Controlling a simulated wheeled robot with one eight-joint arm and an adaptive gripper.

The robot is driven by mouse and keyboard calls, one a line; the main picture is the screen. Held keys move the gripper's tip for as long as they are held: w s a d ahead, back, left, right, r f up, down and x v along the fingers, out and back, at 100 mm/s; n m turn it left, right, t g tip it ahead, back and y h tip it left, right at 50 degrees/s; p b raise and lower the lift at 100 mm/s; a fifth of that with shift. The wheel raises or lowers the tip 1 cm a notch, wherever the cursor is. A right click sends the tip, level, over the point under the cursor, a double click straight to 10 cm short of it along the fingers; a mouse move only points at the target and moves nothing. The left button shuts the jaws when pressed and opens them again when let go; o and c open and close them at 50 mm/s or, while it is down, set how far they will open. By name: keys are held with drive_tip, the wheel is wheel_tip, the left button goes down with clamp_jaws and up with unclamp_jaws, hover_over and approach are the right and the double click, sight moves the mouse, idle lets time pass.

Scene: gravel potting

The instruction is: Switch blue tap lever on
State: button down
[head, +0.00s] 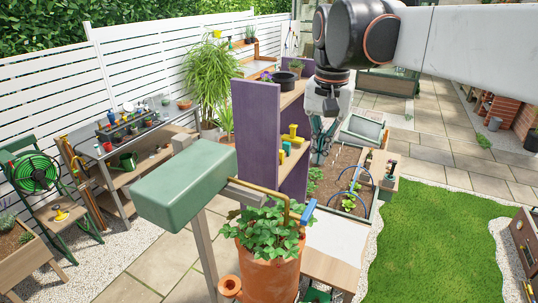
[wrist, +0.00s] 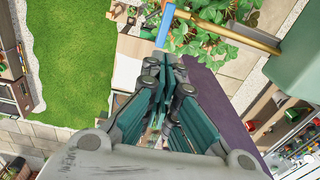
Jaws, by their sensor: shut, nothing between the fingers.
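The blue tap lever (head: 308,212) stands tilted at the end of a brass pipe (head: 262,190) that comes out of a green box (head: 185,182). It hangs beside a leafy plant in a terracotta pot (head: 272,275). In the wrist view the blue lever (wrist: 165,26) shows at the top, just past my fingertips, with the brass pipe (wrist: 225,27) to its right. My gripper (head: 321,160) is shut and empty, pointing down behind the lever in the head view. In the wrist view my gripper (wrist: 168,62) appears apart from the lever; the exact gap is unclear.
A purple-sided shelf (head: 256,135) stands close left of my gripper. A planter bed (head: 340,185) with blue hoops lies below and beyond it. A potting bench (head: 130,135) is at left. The lawn (head: 440,235) at right is open.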

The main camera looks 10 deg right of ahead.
sight(313, 201)
drive_tip(key=shift+w+r+m+g, duration=0.3)
drive_tip(key=shift+w+r, duration=0.05)
drive_tip(key=shift+w, duration=0.35)
drive_tip(key=shift+f, duration=0.15)
wheel_tip(313, 201, down, 14)
drive_tip(key=shift+r+p, duration=0.1)
drive_tip(key=shift+p, duration=0.85)
